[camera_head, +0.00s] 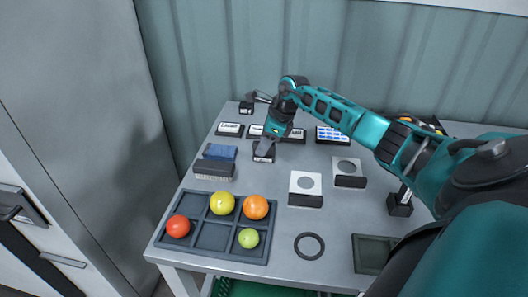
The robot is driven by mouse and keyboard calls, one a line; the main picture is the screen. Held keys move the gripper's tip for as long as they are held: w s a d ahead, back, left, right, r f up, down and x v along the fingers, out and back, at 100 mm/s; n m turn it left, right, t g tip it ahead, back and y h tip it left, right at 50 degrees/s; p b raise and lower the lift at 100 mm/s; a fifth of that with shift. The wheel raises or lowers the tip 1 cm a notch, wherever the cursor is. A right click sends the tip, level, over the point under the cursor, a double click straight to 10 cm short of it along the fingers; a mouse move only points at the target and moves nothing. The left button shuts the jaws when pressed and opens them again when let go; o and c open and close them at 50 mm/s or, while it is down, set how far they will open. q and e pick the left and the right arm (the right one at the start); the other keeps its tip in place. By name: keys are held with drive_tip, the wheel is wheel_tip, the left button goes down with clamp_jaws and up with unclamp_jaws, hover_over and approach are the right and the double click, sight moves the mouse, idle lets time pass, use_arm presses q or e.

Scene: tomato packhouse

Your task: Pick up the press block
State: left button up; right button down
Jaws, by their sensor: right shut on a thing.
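The press block (262,156), small and dark with a pale mark on its front, is at the back left of the grey table. My right gripper (266,146) reaches down to it from above and is shut on it. The fingers hide its upper part. I cannot tell whether its underside touches the table. My left gripper is not in view.
A dark tray (205,238) with several compartments holds tomatoes at the front left. A brush with a blue cloth (216,161) lies left of the gripper. Label stands (230,129) line the back. A black ring (309,246) lies at the front.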

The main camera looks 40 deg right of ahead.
drive_tip(key=shift+r, duration=0.5)
wheel_tip(320, 180, up, 19)
drive_tip(key=p, duration=0.1)
